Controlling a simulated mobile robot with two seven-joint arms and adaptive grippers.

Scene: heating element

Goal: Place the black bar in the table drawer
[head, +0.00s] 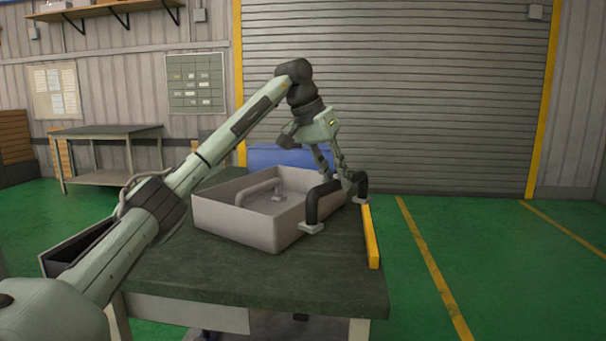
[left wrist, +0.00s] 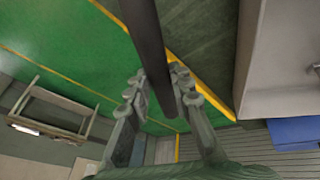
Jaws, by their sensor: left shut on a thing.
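The black bar (head: 313,205) is a dark, bent bar with pale feet at its ends. It is at the right side of the grey tray on the table (head: 250,271). My left gripper (head: 338,178) reaches down from above and is shut on the bar's middle. In the left wrist view the black bar (left wrist: 151,45) runs between the two fingers of the left gripper (left wrist: 159,85). I cannot tell whether its feet touch the table. An open drawer (head: 62,262) sticks out at the table's left, partly hidden by my left arm. My right gripper is not in view.
A grey tray (head: 235,226) holding a similar grey bar (head: 260,187) stands on the table. A yellow strip (head: 371,236) lies along the right table edge. A blue box (head: 262,156) is behind. The front of the tabletop is clear.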

